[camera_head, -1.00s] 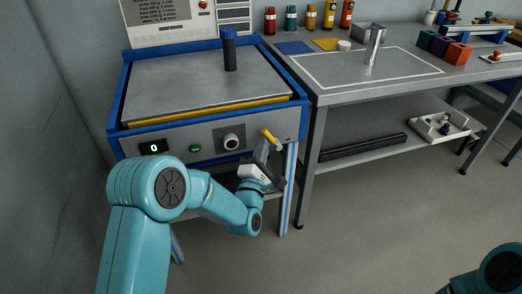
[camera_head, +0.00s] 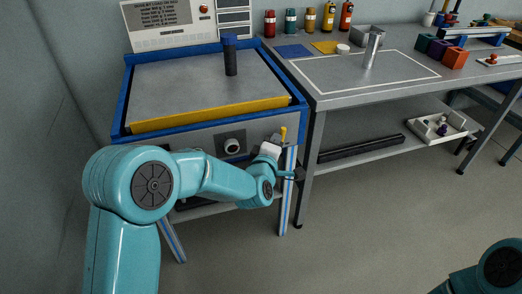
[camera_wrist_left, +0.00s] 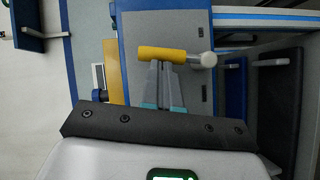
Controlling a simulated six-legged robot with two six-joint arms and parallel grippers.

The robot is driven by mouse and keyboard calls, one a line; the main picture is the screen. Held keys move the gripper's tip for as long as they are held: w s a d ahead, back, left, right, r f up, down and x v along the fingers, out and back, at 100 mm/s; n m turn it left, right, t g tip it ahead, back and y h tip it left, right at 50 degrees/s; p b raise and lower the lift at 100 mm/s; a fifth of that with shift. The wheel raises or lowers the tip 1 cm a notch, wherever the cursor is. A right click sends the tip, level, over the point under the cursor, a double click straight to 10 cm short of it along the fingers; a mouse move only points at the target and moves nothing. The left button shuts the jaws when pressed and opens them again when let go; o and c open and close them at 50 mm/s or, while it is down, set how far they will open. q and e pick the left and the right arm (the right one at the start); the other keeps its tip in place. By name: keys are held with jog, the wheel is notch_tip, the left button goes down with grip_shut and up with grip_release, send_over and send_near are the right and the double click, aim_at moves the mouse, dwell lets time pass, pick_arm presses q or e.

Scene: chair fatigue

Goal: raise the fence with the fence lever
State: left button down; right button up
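The fence (camera_head: 210,115) is a yellow bar along the front edge of the blue-framed table; it stands up above the tabletop. The fence lever (camera_head: 283,134) has a yellow handle and sits on the right of the front panel, its handle upright in the head view. In the left wrist view the yellow handle (camera_wrist_left: 160,53) lies across the fingertips. My left gripper (camera_wrist_left: 162,68) has its fingers close together, tips at the handle's edge; they look shut, with no clear grasp around it. My right gripper is out of view.
A dark cylinder with a blue top (camera_head: 230,56) stands on the tabletop behind the fence. A round knob (camera_head: 232,146) is on the panel left of the lever. A grey workbench (camera_head: 370,89) stands to the right. The floor in front is clear.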

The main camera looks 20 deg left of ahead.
pick_arm(q)
jog(key=shift+w+d+r+m+g+y, duration=0.1)
jog(key=shift+w+d+m+g+y, duration=0.3)
jog(key=shift+w+d+m, duration=0.5)
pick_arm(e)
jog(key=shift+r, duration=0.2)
pick_arm(q)
jog(key=shift+s+d, duration=0.1)
jog(key=shift+d, duration=0.15)
jog(key=shift+r, duration=0.1)
